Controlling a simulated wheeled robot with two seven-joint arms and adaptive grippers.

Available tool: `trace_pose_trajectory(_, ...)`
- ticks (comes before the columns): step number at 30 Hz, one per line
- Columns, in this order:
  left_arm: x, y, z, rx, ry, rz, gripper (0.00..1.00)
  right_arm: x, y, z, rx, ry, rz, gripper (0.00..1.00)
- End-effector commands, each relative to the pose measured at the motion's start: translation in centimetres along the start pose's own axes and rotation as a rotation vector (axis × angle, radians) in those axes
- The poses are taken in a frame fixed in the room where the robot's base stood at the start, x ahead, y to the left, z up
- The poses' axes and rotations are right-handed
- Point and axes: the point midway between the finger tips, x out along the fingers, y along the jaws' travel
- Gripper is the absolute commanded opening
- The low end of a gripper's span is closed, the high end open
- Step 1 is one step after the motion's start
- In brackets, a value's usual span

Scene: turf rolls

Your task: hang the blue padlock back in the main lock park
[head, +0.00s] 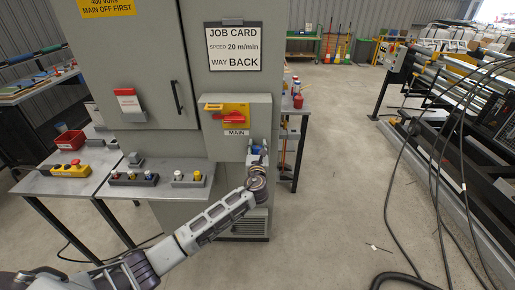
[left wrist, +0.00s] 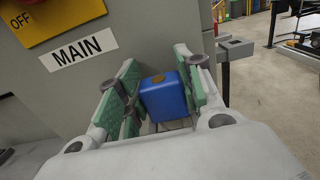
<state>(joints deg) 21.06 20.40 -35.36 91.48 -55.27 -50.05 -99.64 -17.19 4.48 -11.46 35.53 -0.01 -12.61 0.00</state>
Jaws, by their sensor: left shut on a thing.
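The blue padlock (left wrist: 165,100) is between the green-padded fingers of my left gripper (left wrist: 160,92), which is shut on it; a brass-coloured part shows on its top. In the head view the padlock (head: 256,150) is a small blue patch at my left gripper (head: 258,154), by the lower right corner of the MAIN switch box (head: 214,142). A grey bracket (left wrist: 235,48) sticks out beyond the fingers at the box's right side in the left wrist view; I cannot tell for sure whether it is the main lock park. The padlock appears apart from it. My right gripper is out of view.
The MAIN box carries a yellow plate with a red handle (head: 232,117). Button boxes (head: 187,179) and a yellow pendant (head: 70,171) lie on the grey bench at left. Black cables (head: 390,190) hang at right. The floor (head: 330,200) between is mostly clear.

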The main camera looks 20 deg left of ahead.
Motion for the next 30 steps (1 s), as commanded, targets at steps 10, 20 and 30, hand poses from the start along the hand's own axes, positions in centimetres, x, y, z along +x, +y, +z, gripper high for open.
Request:
trace_pose_trajectory(10, 0.0, 0.0, -0.6, 0.0, 0.0, 0.0, 0.1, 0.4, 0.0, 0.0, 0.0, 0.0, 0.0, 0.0)
trace_pose_trajectory(20, 0.0, 0.0, -1.1, -0.001, 0.0, 0.0, 0.1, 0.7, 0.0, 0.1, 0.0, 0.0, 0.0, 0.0)
trace_pose_trajectory(30, 0.0, 0.0, -1.6, -0.001, 0.0, 0.0, 0.1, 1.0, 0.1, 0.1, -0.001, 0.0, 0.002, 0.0)
